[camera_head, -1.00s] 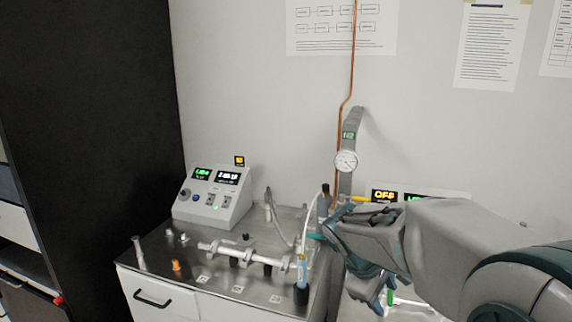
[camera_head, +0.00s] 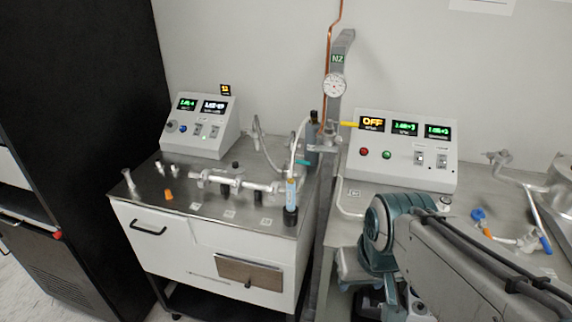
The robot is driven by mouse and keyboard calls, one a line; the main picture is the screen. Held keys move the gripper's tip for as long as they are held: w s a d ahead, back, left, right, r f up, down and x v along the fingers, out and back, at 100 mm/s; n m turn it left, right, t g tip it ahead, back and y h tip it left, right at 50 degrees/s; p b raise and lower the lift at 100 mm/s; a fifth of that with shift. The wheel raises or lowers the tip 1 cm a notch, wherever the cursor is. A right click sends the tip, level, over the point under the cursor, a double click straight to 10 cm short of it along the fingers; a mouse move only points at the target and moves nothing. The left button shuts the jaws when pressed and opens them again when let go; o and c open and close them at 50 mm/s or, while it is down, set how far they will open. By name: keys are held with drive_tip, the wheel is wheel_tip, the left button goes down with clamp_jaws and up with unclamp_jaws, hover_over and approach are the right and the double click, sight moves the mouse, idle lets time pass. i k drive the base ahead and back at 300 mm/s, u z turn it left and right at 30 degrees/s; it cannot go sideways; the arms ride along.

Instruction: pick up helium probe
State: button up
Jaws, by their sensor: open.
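A slim light-blue probe (camera_head: 291,192), which looks like the helium probe, stands upright in a black holder at the front right corner of the left bench (camera_head: 217,207). A white tube runs up from its top. My gripper (camera_head: 354,280) is low at the bottom edge of the view, right of the probe and apart from it. My own arm partly covers it and its fingertips are not clear. The jaws are open and I see nothing held.
A dark bottle (camera_head: 312,130) and a post with a gauge (camera_head: 334,87) stand behind. A control box showing OFF (camera_head: 400,150) sits on the right bench. A dark cabinet (camera_head: 90,120) is at far left.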

sight(291, 184)
drive_tip(key=z, duration=0.15)
drive_tip(key=k, duration=0.4)
drive_tip(key=u, duration=0.75)
drive_tip(key=i, duration=1.05)
drive_tip(key=z, duration=0.6)
